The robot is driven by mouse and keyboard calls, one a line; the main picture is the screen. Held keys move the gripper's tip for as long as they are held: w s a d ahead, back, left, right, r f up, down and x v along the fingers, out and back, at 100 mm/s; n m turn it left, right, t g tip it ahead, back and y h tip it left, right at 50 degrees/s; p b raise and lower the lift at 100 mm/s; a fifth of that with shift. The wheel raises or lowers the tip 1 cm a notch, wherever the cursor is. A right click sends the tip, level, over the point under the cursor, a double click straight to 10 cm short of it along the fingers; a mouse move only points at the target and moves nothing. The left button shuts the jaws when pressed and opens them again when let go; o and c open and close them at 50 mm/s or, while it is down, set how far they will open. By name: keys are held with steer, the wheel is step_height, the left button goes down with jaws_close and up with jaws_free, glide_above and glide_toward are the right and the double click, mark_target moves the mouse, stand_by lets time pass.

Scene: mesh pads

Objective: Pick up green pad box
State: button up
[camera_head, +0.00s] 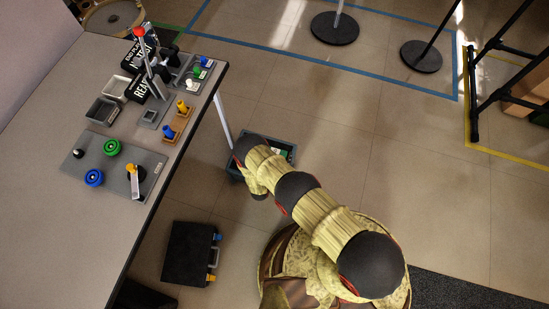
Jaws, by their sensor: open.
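No box is clearly marked as the green pad box. A dark open box (277,138) on the floor right of the table holds small green and white items. My arm's far end hangs over this box and covers much of it. My gripper's fingers are hidden, so whether they touch anything cannot be told. A round green piece (112,147) sits on a grey board on the table, apart from my arm.
The table (45,215) on the left holds a grey board (75,163), a blue round piece (94,177), small trays (103,111) and black signs (139,88). A black case (190,252) lies on the floor. Stands (334,28) and a frame (474,95) are beyond; floor between is clear.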

steer(key=c, duration=1.1)
steer(key=shift+c, duration=0.3)
